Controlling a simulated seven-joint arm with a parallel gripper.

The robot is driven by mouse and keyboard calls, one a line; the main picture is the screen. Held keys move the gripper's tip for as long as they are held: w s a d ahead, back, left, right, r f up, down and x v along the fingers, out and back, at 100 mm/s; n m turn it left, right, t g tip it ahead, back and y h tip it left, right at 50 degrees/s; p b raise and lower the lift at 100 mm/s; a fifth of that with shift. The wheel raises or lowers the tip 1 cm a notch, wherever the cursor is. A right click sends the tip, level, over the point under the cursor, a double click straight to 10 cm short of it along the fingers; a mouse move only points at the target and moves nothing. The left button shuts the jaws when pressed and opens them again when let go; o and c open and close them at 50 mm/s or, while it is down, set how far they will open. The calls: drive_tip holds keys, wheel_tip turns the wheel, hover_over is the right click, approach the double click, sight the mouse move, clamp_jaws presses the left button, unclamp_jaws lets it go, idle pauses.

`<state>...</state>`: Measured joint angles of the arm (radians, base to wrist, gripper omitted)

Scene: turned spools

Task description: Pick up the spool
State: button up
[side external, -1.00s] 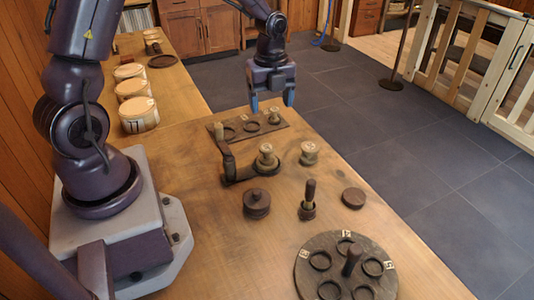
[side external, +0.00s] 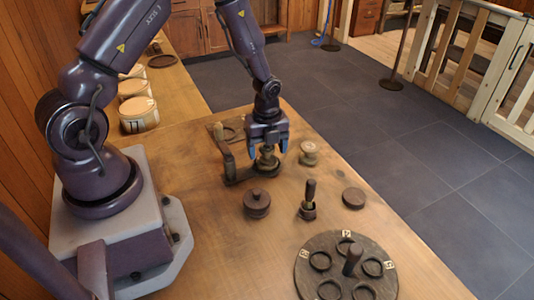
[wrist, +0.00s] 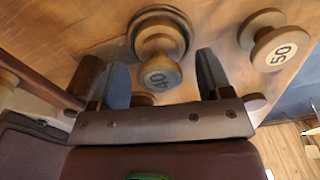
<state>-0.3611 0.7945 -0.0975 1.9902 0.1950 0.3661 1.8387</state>
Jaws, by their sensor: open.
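A pale turned wooden spool (side external: 266,163) stands in a dark ring at the end of a dark wooden fixture (side external: 238,178). In the wrist view this spool (wrist: 160,72) has a label that seems to read 40. My gripper (side external: 268,153) is open just above it, with its blue fingers on either side of the spool's top; I cannot tell whether they touch it. Another pale spool (side external: 309,152) stands free on the table to the right, outside the fingers. Its label seems to read 50 in the wrist view (wrist: 278,48).
A dark board with rings (side external: 228,128) lies behind the fixture. In front are a dark lidded pot (side external: 257,203), an upright-handled tool (side external: 308,200), a dark disc (side external: 353,198) and a round ringed tray (side external: 318,242). The table's right edge is near the free spool.

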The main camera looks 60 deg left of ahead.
drive_tip(key=shift+f, duration=0.55)
drive_tip(key=c, duration=1)
drive_tip(key=shift+r, duration=0.15)
